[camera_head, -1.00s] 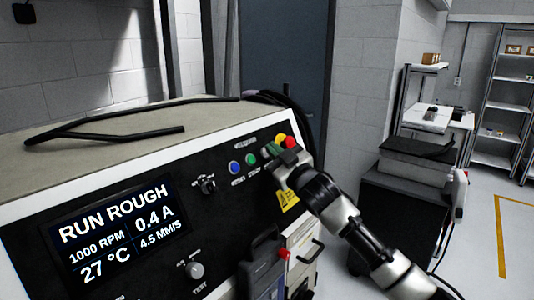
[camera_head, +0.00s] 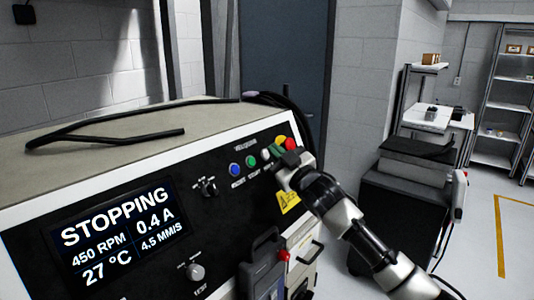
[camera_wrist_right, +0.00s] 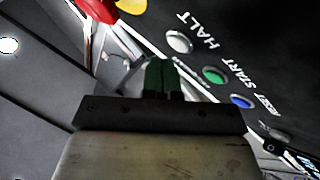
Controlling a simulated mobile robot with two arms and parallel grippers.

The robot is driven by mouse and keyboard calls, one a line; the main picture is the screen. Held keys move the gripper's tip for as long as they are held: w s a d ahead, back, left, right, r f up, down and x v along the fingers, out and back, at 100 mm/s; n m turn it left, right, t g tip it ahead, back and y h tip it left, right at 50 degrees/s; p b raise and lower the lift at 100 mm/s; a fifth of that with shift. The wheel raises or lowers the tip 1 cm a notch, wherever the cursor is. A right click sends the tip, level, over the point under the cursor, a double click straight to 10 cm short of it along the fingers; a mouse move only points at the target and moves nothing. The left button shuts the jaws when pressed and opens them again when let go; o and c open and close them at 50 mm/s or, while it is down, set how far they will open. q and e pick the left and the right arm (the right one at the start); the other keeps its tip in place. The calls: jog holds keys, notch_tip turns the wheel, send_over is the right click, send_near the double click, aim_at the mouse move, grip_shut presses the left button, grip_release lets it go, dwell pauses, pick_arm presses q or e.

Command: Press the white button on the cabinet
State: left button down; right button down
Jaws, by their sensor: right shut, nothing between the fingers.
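The white button (camera_head: 265,154) sits on the black front panel of the cabinet (camera_head: 130,184), to the right of a green button (camera_head: 251,161) and a blue button (camera_head: 235,169). In the right wrist view the white button (camera_wrist_right: 180,41) is by the label HALT and uncovered. My right gripper (camera_head: 275,151) is shut and empty, just right of the white button in the head view. Its green fingertips (camera_wrist_right: 161,76) appear apart from the button. The cabinet's display (camera_head: 112,232) reads STOPPING, 450 RPM. My left gripper is not in view.
A red knob (camera_head: 291,144) and a yellow part (camera_head: 281,139) are close to the right gripper. A black cable (camera_head: 105,137) lies on the cabinet top. A dark cart (camera_head: 403,200) stands right of my right arm.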

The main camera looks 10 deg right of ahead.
jog(key=s+d+r+p, duration=0.2)
jog(key=s+d, duration=0.1)
jog(key=s, duration=0.1)
jog(key=shift+s+d+r+p, duration=0.15)
jog(key=shift+d+r+p, duration=0.1)
jog(key=shift+p, duration=0.1)
dwell(0.3)
dwell(0.5)
